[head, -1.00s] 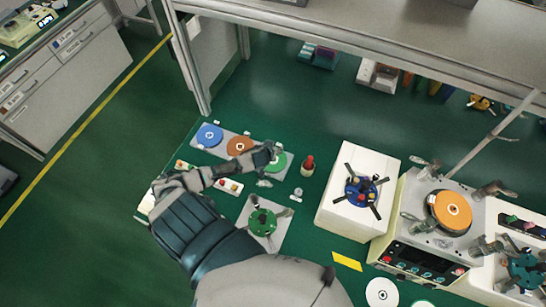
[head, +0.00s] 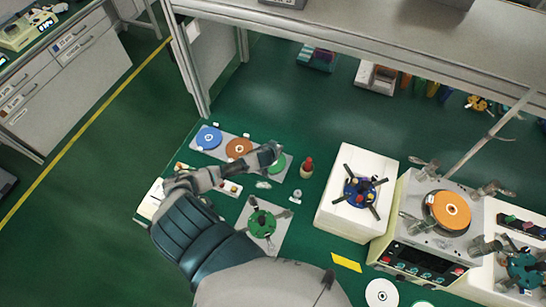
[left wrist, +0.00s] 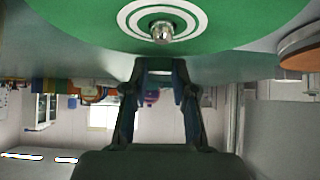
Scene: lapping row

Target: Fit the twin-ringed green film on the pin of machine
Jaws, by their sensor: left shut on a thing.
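The green film (left wrist: 100,22) fills the top of the left wrist view, with two white rings around a metal post at its centre. In the head view its edge shows as a green disc (head: 283,167) at the right end of a grey tray (head: 221,141), partly hidden by my left gripper (head: 272,153). In the left wrist view my left gripper (left wrist: 160,68) is shut on the film's near edge; the gripped part is hardly visible. Machines stand to the right: one with an orange disc (head: 449,210), one with a blue hub (head: 360,191). My right gripper is not in view.
The tray also bears a blue disc (head: 209,138) and an orange disc (head: 239,148). A green four-armed piece (head: 262,223) on a grey plate, a red-topped bottle (head: 307,167) and a yellow label (head: 347,262) lie nearby. A bench frame (head: 320,40) crosses the back.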

